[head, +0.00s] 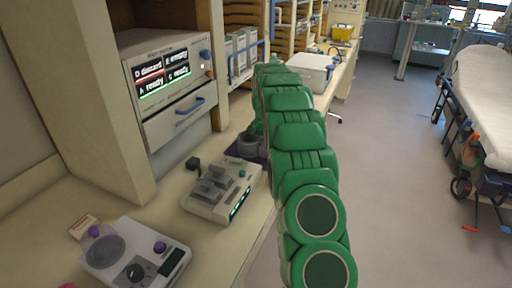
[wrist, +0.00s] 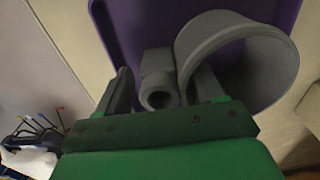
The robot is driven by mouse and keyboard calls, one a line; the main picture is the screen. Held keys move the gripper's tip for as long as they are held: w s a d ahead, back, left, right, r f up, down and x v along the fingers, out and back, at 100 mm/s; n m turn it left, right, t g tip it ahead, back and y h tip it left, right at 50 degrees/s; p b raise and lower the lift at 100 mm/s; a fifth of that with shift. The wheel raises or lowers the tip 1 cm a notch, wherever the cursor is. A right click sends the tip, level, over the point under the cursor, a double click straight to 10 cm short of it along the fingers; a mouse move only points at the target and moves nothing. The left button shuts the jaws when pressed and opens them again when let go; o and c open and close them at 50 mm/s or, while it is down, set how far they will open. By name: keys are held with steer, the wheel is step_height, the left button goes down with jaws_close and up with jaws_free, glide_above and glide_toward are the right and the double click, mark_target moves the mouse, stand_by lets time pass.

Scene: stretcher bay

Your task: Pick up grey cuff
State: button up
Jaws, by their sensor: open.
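The grey cuff (wrist: 240,50) is a wide ring with a short tube-like part (wrist: 157,75) at its side, in the wrist view. It lies on a purple surface (wrist: 140,22). My gripper (wrist: 162,82) is open, with one dark finger on each side of the tube-like part. The right finger reaches toward the ring's inside; whether either finger touches the cuff I cannot tell. In the head view the cuff (head: 247,146) shows on the counter left of my green arm, which hides most of my gripper.
A grey device with levers (head: 222,190) stands in front of the cuff on the counter (head: 215,240). A white device with a dial (head: 135,255) is nearer. An analyser box (head: 165,85) stands at left, a white box (head: 297,72) behind. A stretcher (head: 485,90) is at right.

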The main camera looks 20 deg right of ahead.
steer(key=shift+c, duration=0.3)
steer(key=c, duration=1)
steer(key=shift+w+r, duration=0.1)
steer(key=shift+r, duration=1.55)
steer(key=shift+s+a+r, duration=0.1)
steer(key=shift+s+r, duration=0.45)
steer(key=shift+s, duration=0.05)
steer(key=shift+s+a+r, duration=0.55)
steer(key=shift+s+r, duration=0.9)
steer(key=shift+s, duration=0.65)
steer(key=shift+s+a+r, duration=0.5)
steer(key=shift+s+r, duration=0.95)
steer(key=shift+s, duration=0.6)
steer(key=shift+s+a+r, duration=0.55)
steer(key=shift+s+r, duration=0.9)
steer(key=shift+s, duration=0.65)
